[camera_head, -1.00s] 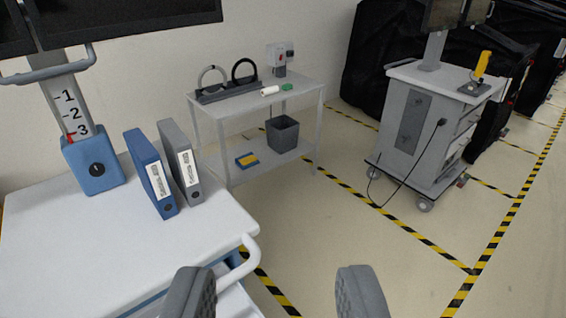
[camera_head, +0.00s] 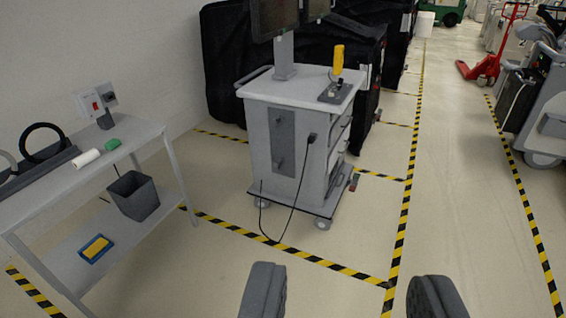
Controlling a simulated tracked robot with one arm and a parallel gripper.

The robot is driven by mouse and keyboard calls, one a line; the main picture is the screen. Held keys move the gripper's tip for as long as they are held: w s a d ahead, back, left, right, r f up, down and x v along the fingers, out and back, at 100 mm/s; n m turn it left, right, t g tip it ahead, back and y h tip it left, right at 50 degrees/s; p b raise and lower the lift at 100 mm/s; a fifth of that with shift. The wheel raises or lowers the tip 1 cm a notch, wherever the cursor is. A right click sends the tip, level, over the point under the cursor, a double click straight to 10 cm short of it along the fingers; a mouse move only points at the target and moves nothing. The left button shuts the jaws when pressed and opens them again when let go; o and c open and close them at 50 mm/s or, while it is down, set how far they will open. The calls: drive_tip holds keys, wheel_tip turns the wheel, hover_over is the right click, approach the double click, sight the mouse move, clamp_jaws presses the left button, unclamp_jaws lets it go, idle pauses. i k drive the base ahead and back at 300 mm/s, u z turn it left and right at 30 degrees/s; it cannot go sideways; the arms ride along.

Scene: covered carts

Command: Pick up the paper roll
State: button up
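A small white paper roll (camera_head: 86,158) lies on the top shelf of a pale two-level table (camera_head: 72,187) at the left. It lies beside a dark grey bar and a green object (camera_head: 112,144). My gripper (camera_head: 352,298) shows at the bottom edge, its two dark grey fingers wide apart. Nothing is between the fingers, and floor shows beyond them. The gripper is well to the right of the roll and apart from it.
A grey bin (camera_head: 134,196) and a blue-yellow item (camera_head: 95,249) are on the table's lower shelf. A wheeled cart (camera_head: 272,97) with monitors stands ahead, its cable hanging to the floor. A red pallet jack (camera_head: 487,66) is far right. The taped floor between is clear.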

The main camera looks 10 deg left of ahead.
sight(93, 154)
drive_tip(key=u, duration=0.05)
drive_tip(key=i, duration=1.25)
drive_tip(key=u, duration=1.3)
drive_tip(key=i, duration=1.4)
drive_tip(key=u, duration=0.4)
drive_tip(key=i, duration=0.7)
drive_tip(key=u, duration=0.05)
